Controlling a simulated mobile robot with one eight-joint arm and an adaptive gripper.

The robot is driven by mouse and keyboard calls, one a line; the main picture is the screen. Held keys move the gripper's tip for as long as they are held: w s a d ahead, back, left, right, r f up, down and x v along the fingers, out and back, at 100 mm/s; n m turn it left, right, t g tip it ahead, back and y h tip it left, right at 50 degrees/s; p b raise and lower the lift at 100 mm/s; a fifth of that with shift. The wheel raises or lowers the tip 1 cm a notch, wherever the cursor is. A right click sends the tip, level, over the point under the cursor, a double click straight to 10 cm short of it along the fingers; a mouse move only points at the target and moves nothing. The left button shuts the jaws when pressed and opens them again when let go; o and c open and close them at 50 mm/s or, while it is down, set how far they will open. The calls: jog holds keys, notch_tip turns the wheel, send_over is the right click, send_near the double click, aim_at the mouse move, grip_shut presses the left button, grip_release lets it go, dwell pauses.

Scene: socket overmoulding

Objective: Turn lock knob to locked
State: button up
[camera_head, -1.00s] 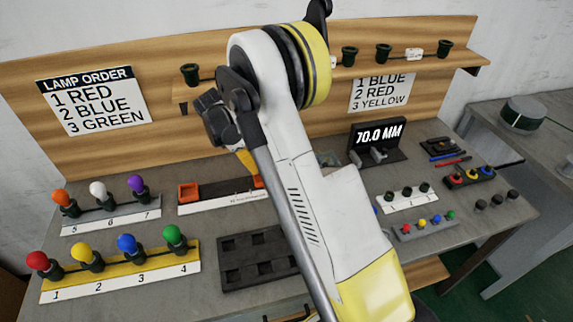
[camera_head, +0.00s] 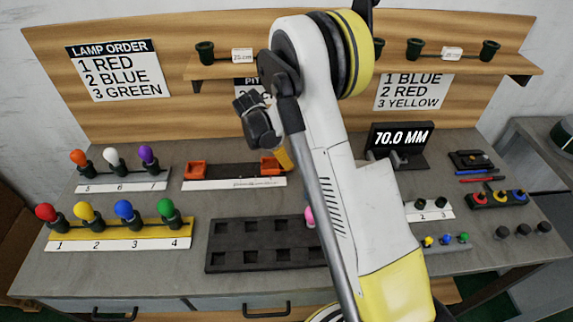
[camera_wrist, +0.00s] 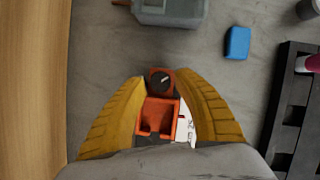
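The lock knob (camera_wrist: 160,80) is a small dark round knob with a short pale mark, slanting slightly up to the right. It sits on an orange clamp end (camera_wrist: 158,113) of the rail fixture. My gripper (camera_wrist: 162,76) is open, its yellow fingers on either side of the knob and the orange part. I cannot tell whether the fingertips touch the knob. In the head view, the fixture (camera_head: 232,170) is a dark rail with orange ends and a white label strip. My gripper (camera_head: 283,158) is over its right end, and the knob is hidden there.
A black tray (camera_head: 225,262) lies in front of the fixture, with a pink item (camera_head: 309,216) partly behind my arm. In the wrist view, a blue block (camera_wrist: 237,43) and a grey box (camera_wrist: 170,12) lie nearby. Lamp stands (camera_head: 120,240) are at left.

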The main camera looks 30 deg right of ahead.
jog(key=shift+d+f, duration=0.25)
jog(key=shift+f, duration=0.35)
grip_shut()
jog(key=shift+m, duration=0.3)
jog(key=shift+m+g+y, duration=0.3)
jog(key=shift+m+g, duration=0.8)
jog(key=shift+m, duration=1.6)
